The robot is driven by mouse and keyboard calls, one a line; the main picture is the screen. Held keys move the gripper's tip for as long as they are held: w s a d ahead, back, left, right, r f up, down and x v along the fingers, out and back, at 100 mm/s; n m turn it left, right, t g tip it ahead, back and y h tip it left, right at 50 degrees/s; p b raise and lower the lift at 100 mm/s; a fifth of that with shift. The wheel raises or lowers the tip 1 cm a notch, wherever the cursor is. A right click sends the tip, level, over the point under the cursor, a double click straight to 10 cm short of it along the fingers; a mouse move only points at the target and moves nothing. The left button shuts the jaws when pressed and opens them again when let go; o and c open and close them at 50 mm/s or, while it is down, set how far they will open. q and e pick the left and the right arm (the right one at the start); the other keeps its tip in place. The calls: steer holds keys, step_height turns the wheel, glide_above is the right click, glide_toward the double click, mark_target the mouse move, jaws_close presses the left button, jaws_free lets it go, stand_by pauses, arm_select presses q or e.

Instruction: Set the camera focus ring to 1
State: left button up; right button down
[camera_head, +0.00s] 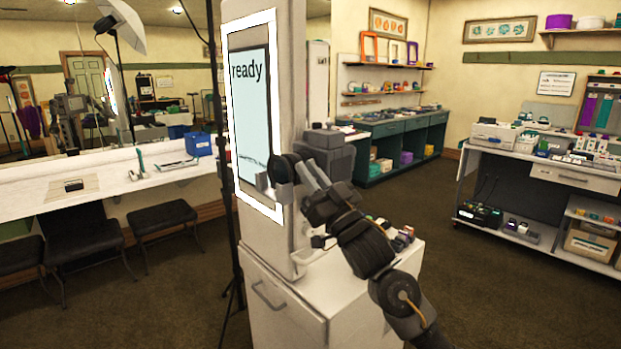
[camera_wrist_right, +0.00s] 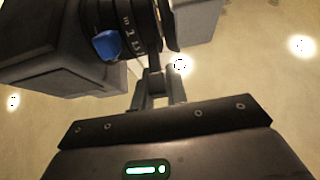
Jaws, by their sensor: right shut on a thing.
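The camera (camera_head: 328,153) is a dark grey box beside the white booth column, its black lens (camera_head: 282,166) pointing left toward the screen. In the right wrist view the camera body (camera_wrist_right: 50,45) fills the upper left. Its black focus ring (camera_wrist_right: 140,25) carries small white marks and numerals, and a blue tab (camera_wrist_right: 107,44) sits beside them. Which numeral lines up with the tab is hard to tell. My right gripper (camera_head: 299,176) is shut at the lens from below, its fingers (camera_wrist_right: 157,80) on the ring; the exact contact is partly hidden. My left gripper is not in view.
A lit screen reading "ready" (camera_head: 252,105) stands close to the lens. A white cabinet (camera_head: 290,310) is below the camera, with small items on its top. A black stand pole (camera_head: 226,180) runs at the left.

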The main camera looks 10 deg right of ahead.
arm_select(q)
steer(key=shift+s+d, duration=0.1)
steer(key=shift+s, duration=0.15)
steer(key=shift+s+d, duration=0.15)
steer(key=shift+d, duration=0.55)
arm_select(e)
steer(key=c, duration=1.4)
jaws_free()
